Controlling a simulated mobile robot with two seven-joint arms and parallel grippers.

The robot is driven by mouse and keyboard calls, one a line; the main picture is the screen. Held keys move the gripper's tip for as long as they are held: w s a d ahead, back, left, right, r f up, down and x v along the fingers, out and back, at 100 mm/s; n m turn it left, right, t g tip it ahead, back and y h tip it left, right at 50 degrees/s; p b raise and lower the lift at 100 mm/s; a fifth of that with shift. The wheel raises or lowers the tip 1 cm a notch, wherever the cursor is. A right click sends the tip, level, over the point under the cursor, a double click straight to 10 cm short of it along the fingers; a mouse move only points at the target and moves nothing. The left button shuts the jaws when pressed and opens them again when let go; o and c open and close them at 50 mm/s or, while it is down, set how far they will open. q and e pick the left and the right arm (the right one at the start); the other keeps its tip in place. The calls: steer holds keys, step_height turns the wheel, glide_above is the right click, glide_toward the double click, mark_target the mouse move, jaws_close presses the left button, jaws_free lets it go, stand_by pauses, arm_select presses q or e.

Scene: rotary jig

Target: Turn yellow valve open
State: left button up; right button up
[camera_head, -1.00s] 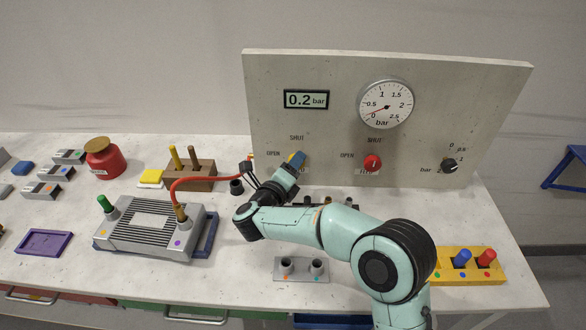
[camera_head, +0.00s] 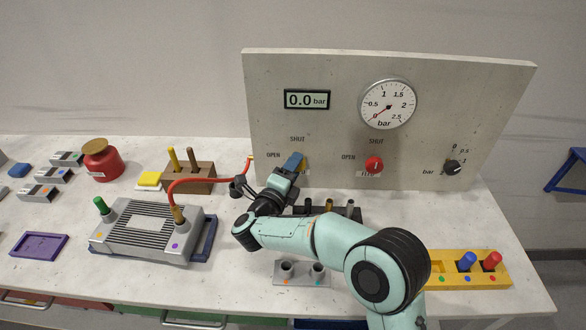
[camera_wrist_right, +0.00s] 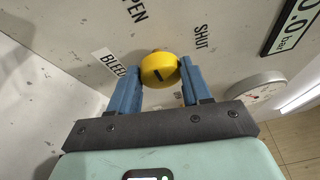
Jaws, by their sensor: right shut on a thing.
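The yellow valve is a round yellow knob (camera_wrist_right: 160,69) with a dark mark on its face, seen in the right wrist view. In the head view only a sliver of the yellow valve (camera_head: 304,163) shows beside the blue fingers. My right gripper (camera_head: 295,163) is shut on it, one blue finger on each side. The labels OPEN, SHUT and BLEED are on the panel around the knob. The digital display (camera_head: 306,100) reads 0.0 bar. The round gauge's (camera_head: 387,104) needle points near 0. My left gripper is not in view.
A red valve (camera_head: 374,164) and a black knob (camera_head: 453,167) sit to the right on the upright panel (camera_head: 420,75). A grey ribbed box (camera_head: 148,228) with a red hose (camera_head: 212,181) stands left of my arm. A yellow block (camera_head: 470,281) with pegs stands at the right.

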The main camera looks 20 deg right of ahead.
steer(key=o, duration=1.1)
steer(key=shift+c, duration=0.2)
steer(key=v, duration=1.3)
steer(key=shift+s+b, duration=0.15)
steer(key=shift+b, duration=0.3)
steer(key=shift+a, duration=0.15)
